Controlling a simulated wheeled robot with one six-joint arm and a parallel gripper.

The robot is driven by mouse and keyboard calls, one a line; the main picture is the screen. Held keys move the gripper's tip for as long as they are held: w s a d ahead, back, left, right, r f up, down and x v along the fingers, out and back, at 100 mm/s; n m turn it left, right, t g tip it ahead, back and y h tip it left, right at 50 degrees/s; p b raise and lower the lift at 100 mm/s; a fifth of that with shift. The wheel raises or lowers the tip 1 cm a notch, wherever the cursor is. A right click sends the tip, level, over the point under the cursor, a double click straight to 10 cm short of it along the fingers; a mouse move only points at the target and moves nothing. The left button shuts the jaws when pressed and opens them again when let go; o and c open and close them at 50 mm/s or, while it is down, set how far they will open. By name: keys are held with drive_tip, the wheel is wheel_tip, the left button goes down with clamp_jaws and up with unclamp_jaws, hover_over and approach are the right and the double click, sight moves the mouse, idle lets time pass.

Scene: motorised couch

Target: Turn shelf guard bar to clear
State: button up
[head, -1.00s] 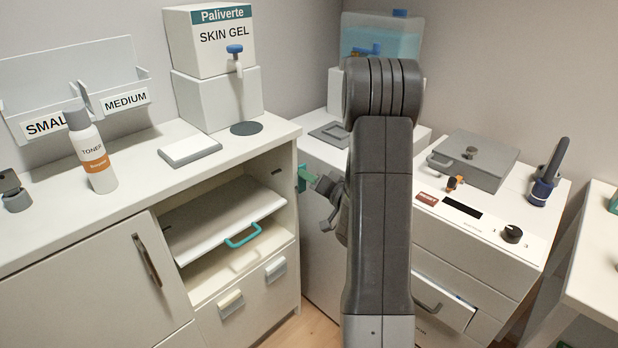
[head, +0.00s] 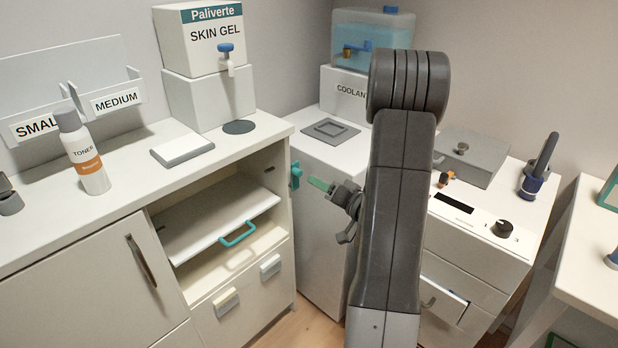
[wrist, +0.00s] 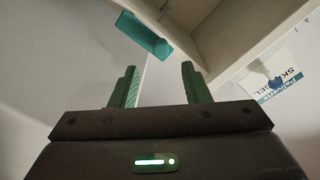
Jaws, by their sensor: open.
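The teal shelf guard bar (head: 296,175) is on the front edge of the right side post of the open shelf compartment. It looks roughly upright there, clear of the opening. In the wrist view the bar (wrist: 143,34) lies slanted ahead of the fingers, with a rounded end at its lower right. My gripper (head: 320,184) is open and empty, just right of the bar with a gap between them. Its green fingers also show in the wrist view (wrist: 158,76), apart with nothing between. The white shelf board (head: 215,222) with a teal handle (head: 238,234) sits tilted-looking inside the compartment.
A coolant cabinet (head: 325,215) stands close behind my gripper. An open drawer (head: 442,300) is at the right.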

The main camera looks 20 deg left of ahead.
sight(301, 174)
drive_tip(key=v, duration=0.6)
drive_tip(key=shift+d, duration=0.2)
drive_tip(key=shift+s, duration=0.1)
drive_tip(key=x, duration=1.4)
drive_tip(key=shift+b, duration=0.4)
drive_tip(key=shift+d, duration=0.15)
